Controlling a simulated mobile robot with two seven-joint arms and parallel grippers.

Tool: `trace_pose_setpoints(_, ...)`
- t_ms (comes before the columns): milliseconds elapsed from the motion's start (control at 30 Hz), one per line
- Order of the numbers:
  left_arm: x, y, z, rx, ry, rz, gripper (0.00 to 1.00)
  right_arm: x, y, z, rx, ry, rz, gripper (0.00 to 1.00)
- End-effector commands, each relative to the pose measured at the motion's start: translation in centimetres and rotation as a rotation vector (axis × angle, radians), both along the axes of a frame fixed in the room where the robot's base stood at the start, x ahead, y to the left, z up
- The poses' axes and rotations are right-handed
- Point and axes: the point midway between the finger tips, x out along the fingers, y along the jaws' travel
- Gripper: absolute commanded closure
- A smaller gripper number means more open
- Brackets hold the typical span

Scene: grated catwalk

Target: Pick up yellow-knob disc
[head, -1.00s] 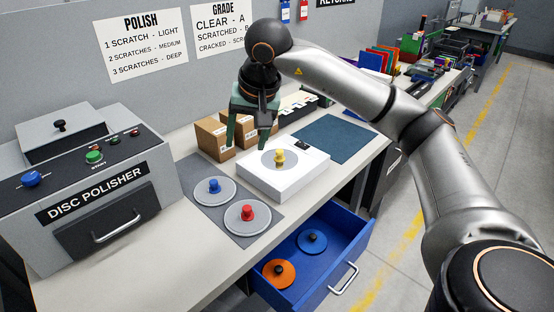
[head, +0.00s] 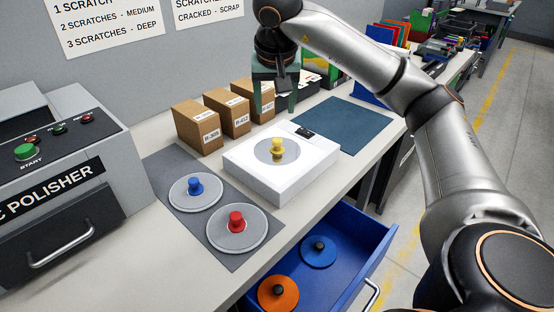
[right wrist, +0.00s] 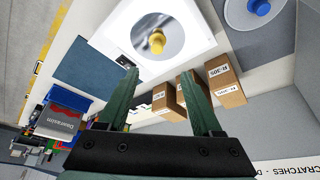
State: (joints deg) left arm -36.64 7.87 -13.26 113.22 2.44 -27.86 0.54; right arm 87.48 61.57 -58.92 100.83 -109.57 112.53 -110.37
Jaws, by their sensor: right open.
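The yellow-knob disc (head: 264,155) is a grey disc with an upright yellow knob. It lies flat on a white box-like stand (head: 255,187) on the bench. My right gripper (head: 275,112) is open and empty, with green fingers pointing down. In the head view it is above and behind the disc, apart from it. In the right wrist view the disc (right wrist: 169,48) shows past the open fingertips (right wrist: 157,74), with nothing between the fingers. My left gripper is not in view.
Blue-knob (head: 195,190) and red-knob (head: 237,228) discs lie on a grey mat. Cardboard boxes (head: 197,127) stand behind the stand. The polisher (head: 60,190) is at left. An open blue drawer (head: 345,240) holds orange and blue discs. A dark teal mat (head: 345,125) is bare.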

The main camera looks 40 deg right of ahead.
Motion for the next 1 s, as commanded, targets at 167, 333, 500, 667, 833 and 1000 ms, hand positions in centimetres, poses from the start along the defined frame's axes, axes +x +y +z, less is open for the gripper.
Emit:
trace_pose_setpoints(167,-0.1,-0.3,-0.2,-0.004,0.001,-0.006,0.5,0.6,-0.7,-2.6,0.0,0.005,-0.002,0.33)
trace_pose_setpoints(333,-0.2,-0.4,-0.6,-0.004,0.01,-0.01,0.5,1.5,-1.5,-5.3,0.0,0.005,-0.003,0.33)
trace_pose_setpoints(500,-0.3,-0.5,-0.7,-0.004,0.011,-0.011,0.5,2.0,-1.8,-6.6,0.0,0.001,0.0,0.33)
trace_pose_setpoints(667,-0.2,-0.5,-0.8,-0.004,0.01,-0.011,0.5,2.1,-2.4,-8.2,-0.001,0.004,-0.002,0.33)
trace_pose_setpoints(833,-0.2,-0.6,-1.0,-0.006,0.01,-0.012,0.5,2.6,-3.1,-10.7,0.0,0.005,-0.002,0.33)
trace_pose_setpoints(1000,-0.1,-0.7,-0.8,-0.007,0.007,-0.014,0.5,2.9,-3.3,-11.6,0.0,0.002,-0.002,0.33)
